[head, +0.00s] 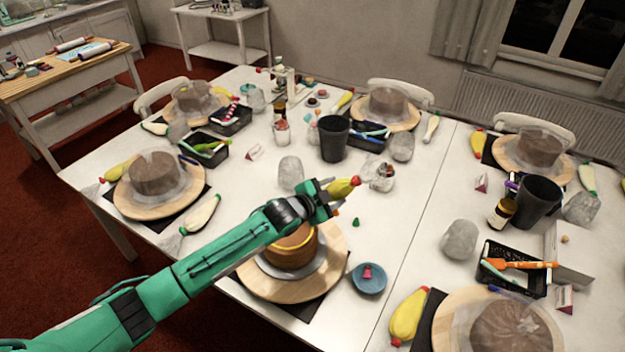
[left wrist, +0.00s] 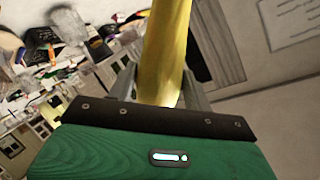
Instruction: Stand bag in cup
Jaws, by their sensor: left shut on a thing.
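My left gripper (head: 328,191) is shut on a yellow piping bag (head: 344,187) with a red end, above the middle of the white table. In the left wrist view the bag (left wrist: 166,50) rises between the fingers as a long yellow shape. A dark grey cup (head: 333,139) stands upright behind the held bag, apart from it. A clear cup-like thing (head: 291,173) stands to the left of the bag. Which one is the task's cup I cannot tell. My right gripper is in neither view.
Below my left arm is a cake (head: 293,246) on a round wooden turntable (head: 308,286). A blue bowl (head: 369,279) with a small red thing stands to its right. A black basket (head: 510,273) and another dark cup (head: 535,203) stand at the right. The table between them is partly clear.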

